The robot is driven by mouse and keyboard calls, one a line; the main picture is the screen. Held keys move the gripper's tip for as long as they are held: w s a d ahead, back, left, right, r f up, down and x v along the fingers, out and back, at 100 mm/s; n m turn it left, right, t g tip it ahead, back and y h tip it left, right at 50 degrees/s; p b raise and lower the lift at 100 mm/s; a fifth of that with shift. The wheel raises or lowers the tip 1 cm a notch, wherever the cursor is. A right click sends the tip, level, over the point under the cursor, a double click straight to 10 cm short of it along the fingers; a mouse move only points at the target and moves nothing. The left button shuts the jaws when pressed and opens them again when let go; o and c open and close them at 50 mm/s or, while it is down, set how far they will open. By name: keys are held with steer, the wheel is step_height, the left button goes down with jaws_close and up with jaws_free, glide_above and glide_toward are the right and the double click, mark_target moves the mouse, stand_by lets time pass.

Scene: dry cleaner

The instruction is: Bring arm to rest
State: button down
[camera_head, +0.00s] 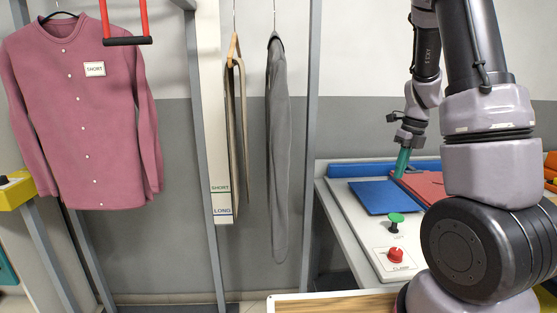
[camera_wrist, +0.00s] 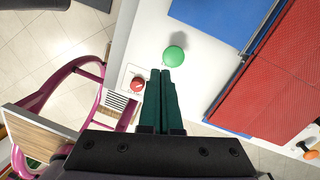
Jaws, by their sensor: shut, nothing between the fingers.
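My arm stands at the right in the head view and reaches over the white press table. My gripper (camera_head: 403,160) has teal fingers that point down above the table's blue and red pads. In the wrist view my gripper (camera_wrist: 160,75) shows its two fingers side by side, shut and empty. A green knob (camera_wrist: 174,56) lies just beyond the fingertips in that picture, and a red knob (camera_wrist: 137,84) is to their left. I cannot tell the height of the fingers above the table.
The white table (camera_head: 348,212) carries a blue pad (camera_head: 382,197) and a red pad (camera_head: 424,184). A pink shirt (camera_head: 90,120) with a SHORT tag hangs at the left. A grey garment (camera_head: 278,150) hangs mid-picture between metal posts. A wooden edge (camera_head: 330,303) is at the bottom.

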steer(key=s+a+r+n+t, duration=0.3)
steer(key=s+a+r+n, duration=0.4)
steer(key=n, duration=0.7)
steer(key=s+a+r+n+t, duration=0.3)
steer(key=s+a+r+n, duration=0.5)
steer(key=s+r+n, duration=0.3)
step_height(320, 180, up, 5)
steer(key=n, duration=0.3)
steer(key=shift+s+f+t+y, duration=0.2)
steer(key=shift+t+y, duration=0.1)
